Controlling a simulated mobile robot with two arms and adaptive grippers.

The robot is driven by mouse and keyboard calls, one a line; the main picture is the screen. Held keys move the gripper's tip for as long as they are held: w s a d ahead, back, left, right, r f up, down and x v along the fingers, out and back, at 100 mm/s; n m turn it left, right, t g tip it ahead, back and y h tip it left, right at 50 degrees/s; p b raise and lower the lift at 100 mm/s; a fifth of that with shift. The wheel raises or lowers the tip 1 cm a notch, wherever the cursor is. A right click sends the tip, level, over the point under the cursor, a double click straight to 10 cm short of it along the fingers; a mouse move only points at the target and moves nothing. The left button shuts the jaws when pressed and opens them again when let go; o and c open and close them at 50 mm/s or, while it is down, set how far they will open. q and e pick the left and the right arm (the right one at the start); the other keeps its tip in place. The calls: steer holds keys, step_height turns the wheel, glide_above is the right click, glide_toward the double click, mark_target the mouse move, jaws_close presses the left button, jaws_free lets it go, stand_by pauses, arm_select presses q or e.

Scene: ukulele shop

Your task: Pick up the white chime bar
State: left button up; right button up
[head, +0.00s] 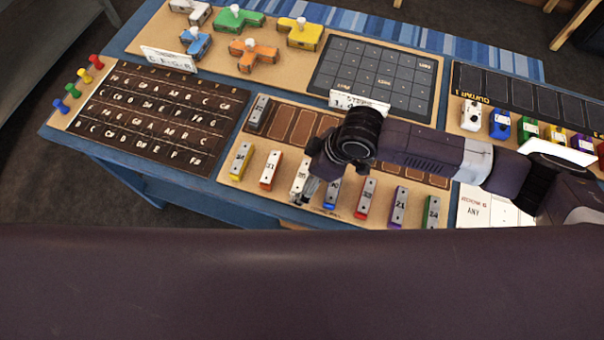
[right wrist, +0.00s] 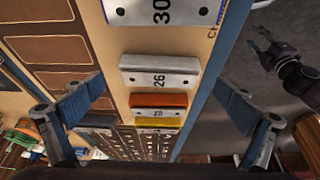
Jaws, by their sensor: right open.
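The white chime bar, marked 26, lies on the tan board between an orange-red bar (head: 271,170) and the blue bar (head: 331,193). It shows in the head view (head: 299,180), partly behind my right gripper (head: 318,188), and whole in the right wrist view (right wrist: 160,76). My right gripper is open and empty, with its fingers (right wrist: 161,88) spread to either side of the white bar's line in the wrist view. I see no contact with the bar. A dark arm with a small gripper (right wrist: 264,50), apparently my left one, shows over the floor; its opening is unclear.
A yellow bar (head: 241,161) stands left in the row; red (head: 366,198), purple (head: 398,207) and green (head: 432,212) bars stand right. A grey bar (head: 258,113) lies behind, beside brown slots. A lettered board (head: 150,115) is at left.

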steer(key=shift+x, duration=1)
steer(key=shift+w+r, duration=0.1)
steer(key=c, duration=1.3)
